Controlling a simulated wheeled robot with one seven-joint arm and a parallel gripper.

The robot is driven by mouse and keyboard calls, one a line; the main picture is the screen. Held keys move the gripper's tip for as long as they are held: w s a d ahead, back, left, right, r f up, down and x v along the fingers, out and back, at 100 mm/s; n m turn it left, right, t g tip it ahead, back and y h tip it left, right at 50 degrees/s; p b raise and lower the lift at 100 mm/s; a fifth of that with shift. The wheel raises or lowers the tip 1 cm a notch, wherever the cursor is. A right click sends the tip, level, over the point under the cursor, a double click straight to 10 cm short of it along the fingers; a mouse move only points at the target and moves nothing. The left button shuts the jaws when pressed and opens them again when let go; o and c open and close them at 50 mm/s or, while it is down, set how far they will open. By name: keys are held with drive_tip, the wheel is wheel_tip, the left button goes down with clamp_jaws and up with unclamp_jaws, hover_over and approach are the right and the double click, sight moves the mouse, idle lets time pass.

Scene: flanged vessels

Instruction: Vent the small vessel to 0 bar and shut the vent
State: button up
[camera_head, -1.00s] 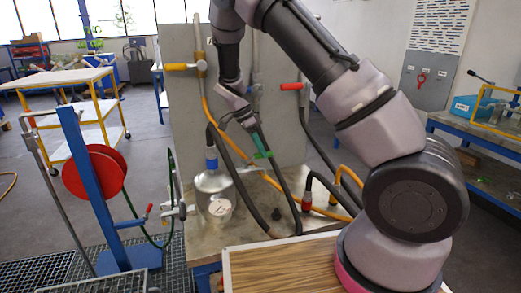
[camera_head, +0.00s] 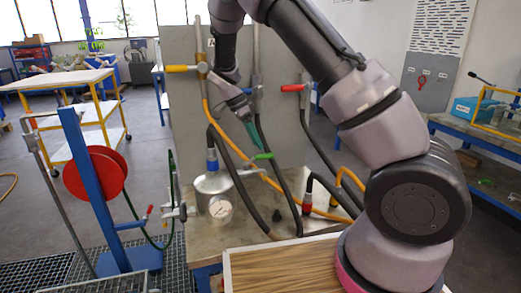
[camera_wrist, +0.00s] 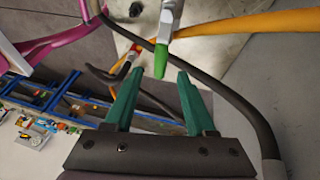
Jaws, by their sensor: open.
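The small vessel (camera_head: 208,187) is a shiny metal cylinder with a blue collar (camera_head: 212,162) on top, standing on the bench. A round white gauge (camera_head: 220,210) is on its front; its reading is too small to tell. A green-handled lever (camera_head: 263,156) is to the right of the vessel, roughly level in the picture. The wrist view shows its green grip (camera_wrist: 161,60) on a metal stem, just beyond and between my fingertips. My gripper (camera_head: 255,136) has teal fingers and is just above the lever. In the wrist view my gripper (camera_wrist: 159,77) is open and empty.
Yellow (camera_head: 180,68) and red (camera_head: 292,87) levers are on upright pipes by the grey panel (camera_head: 283,140). Dark and orange hoses cross the bench close to my gripper. A blue post with a red reel (camera_head: 95,172) stands left. A wooden-topped board (camera_head: 285,268) is in front.

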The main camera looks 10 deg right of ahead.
drive_tip(key=v, duration=0.6)
drive_tip(key=shift+r, duration=0.15)
drive_tip(key=s+d+r+n+t+y, duration=0.1)
drive_tip(key=s+d+r+n+y, duration=0.2)
drive_tip(key=s+d+r, duration=0.3)
drive_tip(key=s+d+r+n+t+y, duration=0.2)
drive_tip(key=s+d+r+y, duration=0.15)
drive_tip(key=r, duration=0.55)
drive_tip(key=s+d+r+n+t, duration=0.2)
drive_tip(key=s+r+n+t, duration=0.1)
drive_tip(key=s, duration=0.5)
drive_tip(key=s+d+r+n+t, duration=0.2)
drive_tip(key=s+r+n, duration=0.1)
drive_tip(key=s, duration=0.5)
drive_tip(key=shift+d+n+t, duration=0.25)
drive_tip(key=shift+n+t, duration=0.15)
drive_tip(key=shift+n, duration=0.2)
